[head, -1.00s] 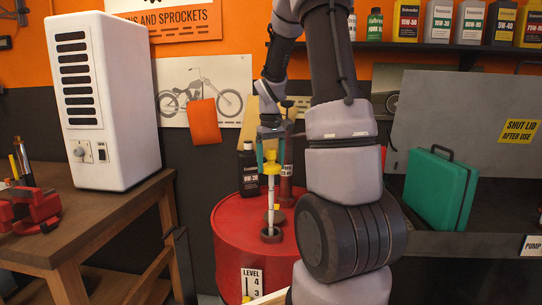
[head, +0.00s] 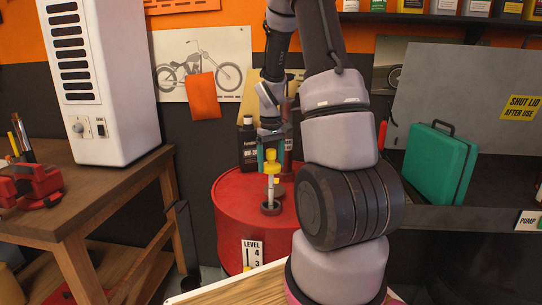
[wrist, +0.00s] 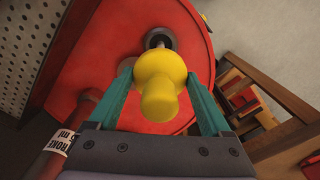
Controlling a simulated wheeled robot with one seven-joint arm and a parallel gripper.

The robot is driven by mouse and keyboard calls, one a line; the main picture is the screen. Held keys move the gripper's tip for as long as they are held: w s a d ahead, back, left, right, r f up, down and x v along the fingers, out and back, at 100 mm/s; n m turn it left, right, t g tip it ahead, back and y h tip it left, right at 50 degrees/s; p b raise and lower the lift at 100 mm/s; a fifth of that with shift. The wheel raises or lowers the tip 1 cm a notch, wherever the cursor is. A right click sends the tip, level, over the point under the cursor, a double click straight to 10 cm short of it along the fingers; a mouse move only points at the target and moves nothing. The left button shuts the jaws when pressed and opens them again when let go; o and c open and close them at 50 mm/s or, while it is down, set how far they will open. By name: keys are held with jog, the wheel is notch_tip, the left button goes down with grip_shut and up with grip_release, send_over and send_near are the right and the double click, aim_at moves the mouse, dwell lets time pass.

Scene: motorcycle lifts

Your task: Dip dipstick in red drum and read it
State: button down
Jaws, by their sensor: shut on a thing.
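The red drum (head: 232,200) stands in the middle of the head view, with a dark round opening (head: 270,209) in its top. The dipstick (head: 271,188) has a yellow handle and a white rod. It is upright, and its lower end runs into the opening. My gripper (head: 270,152) has teal fingers and is shut on the dipstick's yellow handle, above the drum. In the wrist view the handle (wrist: 160,88) sits between the fingertips, with the opening (wrist: 160,38) just beyond it. The rod's lower end is hidden inside the drum.
A level label (head: 252,254) with numbers is on the drum's front. A black bottle (head: 247,148) stands behind the dipstick. A red tube with a white label (wrist: 60,145) rises close by in the wrist view. A wooden bench (head: 80,210) is at left, a green case (head: 438,175) at right.

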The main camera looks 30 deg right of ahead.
jog(key=shift+f, duration=6.85)
notch_tip(320, 180, up, 37)
send_over(271, 197)
jog(key=shift+w+d+f, duration=0.2)
jog(key=shift+w+f, duration=0.05)
jog(key=shift+w, duration=0.15)
jog(key=shift+s, duration=0.1)
